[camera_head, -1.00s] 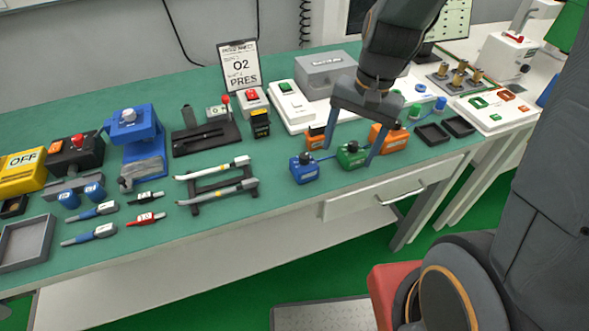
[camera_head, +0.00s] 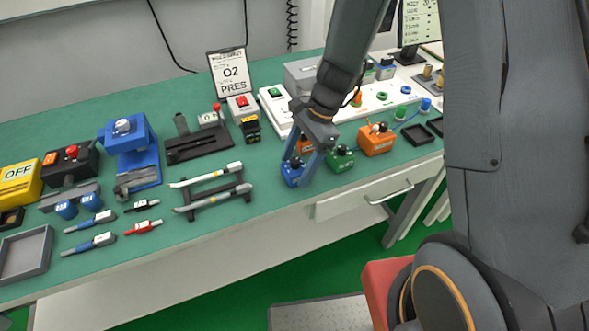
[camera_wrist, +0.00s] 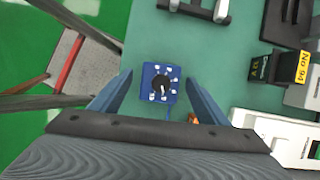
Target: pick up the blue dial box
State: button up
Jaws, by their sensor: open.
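The blue dial box (camera_head: 291,173) is a small blue box with a black knob. It stands near the table's front edge in the head view, partly hidden by my gripper (camera_head: 298,170). In the wrist view the blue dial box (camera_wrist: 160,85) shows from above, its black dial ringed by white marks. My gripper (camera_wrist: 160,92) is open, with one blue finger to each side of the box. A gap of table shows between each finger and the box. I cannot tell how far down the fingertips reach.
A green dial box (camera_head: 340,160) stands just right of the blue one, and an orange box (camera_head: 377,139) is farther right. A black rack (camera_head: 214,191) with two light tools lies to the left. The table's front edge is close.

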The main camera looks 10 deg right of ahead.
jog(key=shift+a+f, duration=0.25)
jog(key=shift+f, duration=0.45)
jog(key=c, duration=1.6)
jog(key=shift+r, duration=0.1)
jog(key=shift+r+b, duration=0.75)
jog(key=shift+r, duration=4.2)
